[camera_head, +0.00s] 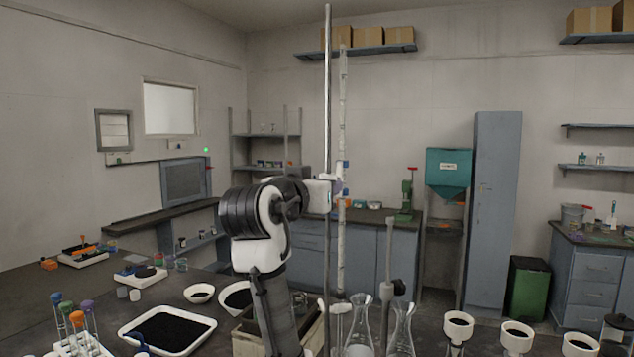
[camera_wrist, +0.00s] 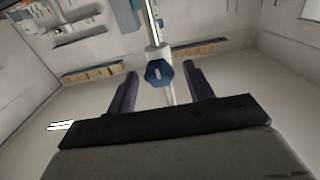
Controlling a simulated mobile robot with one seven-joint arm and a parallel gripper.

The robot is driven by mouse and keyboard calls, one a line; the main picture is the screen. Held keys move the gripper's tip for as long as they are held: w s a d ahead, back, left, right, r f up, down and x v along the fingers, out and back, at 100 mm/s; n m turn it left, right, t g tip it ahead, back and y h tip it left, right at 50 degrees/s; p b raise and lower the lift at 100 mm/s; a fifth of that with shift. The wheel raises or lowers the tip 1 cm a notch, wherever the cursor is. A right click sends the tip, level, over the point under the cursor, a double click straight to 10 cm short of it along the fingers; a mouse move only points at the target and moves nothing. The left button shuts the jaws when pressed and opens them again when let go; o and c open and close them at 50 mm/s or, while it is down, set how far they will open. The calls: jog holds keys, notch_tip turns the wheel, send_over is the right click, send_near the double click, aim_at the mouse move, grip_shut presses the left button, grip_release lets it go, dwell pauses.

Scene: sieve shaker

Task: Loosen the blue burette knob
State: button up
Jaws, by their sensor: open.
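The blue burette knob (camera_wrist: 158,73) shows in the wrist view as a faceted blue piece on a white fitting. It sits between the two dark purple fingers of my gripper (camera_wrist: 160,69), near their tips, with a visible gap on each side. My gripper is open and holds nothing. In the head view the burette (camera_head: 342,120) is a tall, thin, upright tube beside a metal stand rod (camera_head: 328,100). My gripper also shows there (camera_head: 336,187), at the burette's mid height. I cannot clearly make out the knob in that view.
Erlenmeyer flasks (camera_head: 359,325) stand below the burette. A white tray of black material (camera_head: 168,330) and a rack of test tubes (camera_head: 75,335) are at the front left. White funnels (camera_head: 458,326) stand at the front right. The air around the upper burette is free.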

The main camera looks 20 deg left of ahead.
jog(key=c, duration=0.9)
jog(key=shift+c, duration=0.2)
jog(key=shift+n, duration=0.3)
jog(key=shift+a+f+n, duration=0.1)
jog(key=shift+a+n, duration=0.05)
jog(key=shift+n, duration=8.45)
jog(key=o, duration=0.9)
